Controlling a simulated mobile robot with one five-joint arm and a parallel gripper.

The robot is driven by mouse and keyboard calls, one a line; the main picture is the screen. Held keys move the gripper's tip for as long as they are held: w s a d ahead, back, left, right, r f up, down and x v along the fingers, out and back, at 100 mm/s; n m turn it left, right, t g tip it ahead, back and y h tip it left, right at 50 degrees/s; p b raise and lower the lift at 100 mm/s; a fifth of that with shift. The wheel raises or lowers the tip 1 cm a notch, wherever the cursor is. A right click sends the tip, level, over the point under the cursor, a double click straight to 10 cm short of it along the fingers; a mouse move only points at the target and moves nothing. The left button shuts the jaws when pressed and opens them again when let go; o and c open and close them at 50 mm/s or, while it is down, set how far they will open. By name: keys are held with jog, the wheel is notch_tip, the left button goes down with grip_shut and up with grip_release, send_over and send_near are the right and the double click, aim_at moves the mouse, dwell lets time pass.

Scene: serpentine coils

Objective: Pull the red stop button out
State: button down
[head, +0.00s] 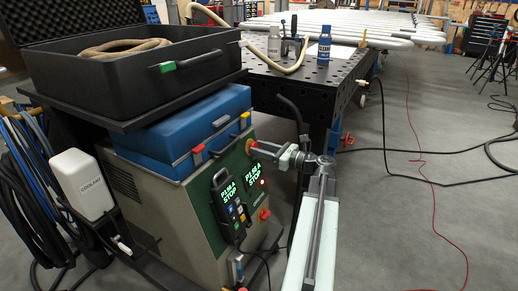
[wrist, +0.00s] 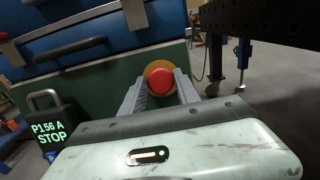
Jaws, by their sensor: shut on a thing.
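The red stop button (wrist: 160,82) sits on a round yellow base (wrist: 152,69) in the wrist view. It is on the upper right of the machine's green front panel (wrist: 95,87). My gripper (wrist: 160,92) has one finger on each side of the red button head and is shut on it. In the head view my gripper (head: 262,149) reaches the panel from the right.
A blue case (head: 185,135) and a black open tray (head: 140,75) with a hose stand on the machine. A pendant (head: 231,207) reading "P156 A STOP" hangs on its front. A black perforated table (head: 318,75) stands behind my arm. The floor at right has cables.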

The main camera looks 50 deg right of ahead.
jog(key=shift+s, duration=0.3)
jog(key=c, duration=0.9)
grip_release()
jog(key=shift+c, duration=0.2)
jog(key=shift+r, duration=0.1)
jog(key=shift+d, duration=0.1)
jog(key=v, duration=0.8)
